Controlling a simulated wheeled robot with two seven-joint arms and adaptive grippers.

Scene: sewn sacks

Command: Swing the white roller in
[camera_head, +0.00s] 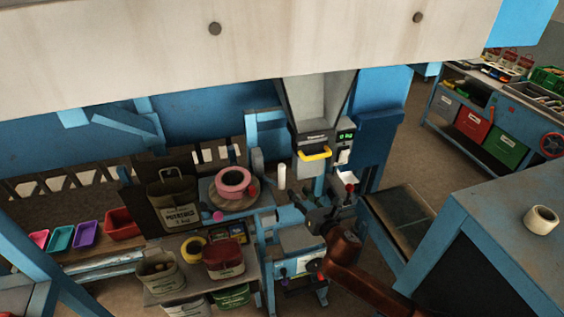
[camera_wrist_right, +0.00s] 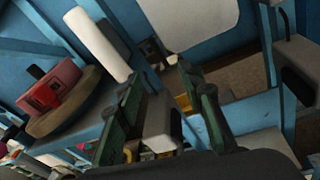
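The white roller (camera_head: 281,176) stands upright as a slim white cylinder beside the pink roll, left of the blue machine's chute. In the right wrist view the white roller (camera_wrist_right: 97,43) slants across the upper left, beyond the fingers and apart from them. My right gripper (camera_head: 313,211) is in front of the machine, a little right of and below the roller. In the wrist view its two green-padded fingers (camera_wrist_right: 160,76) are spread, with no object held between them. My left gripper is not in view. The roller's lower mount is partly hidden.
A pink roll (camera_head: 233,181) lies on a round board left of the roller. A yellow handle (camera_head: 314,153) and a red-knobbed lever (camera_head: 350,187) are close to my right gripper. Sacks (camera_head: 222,258) stand below left. A blue bench (camera_head: 487,225) is at right.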

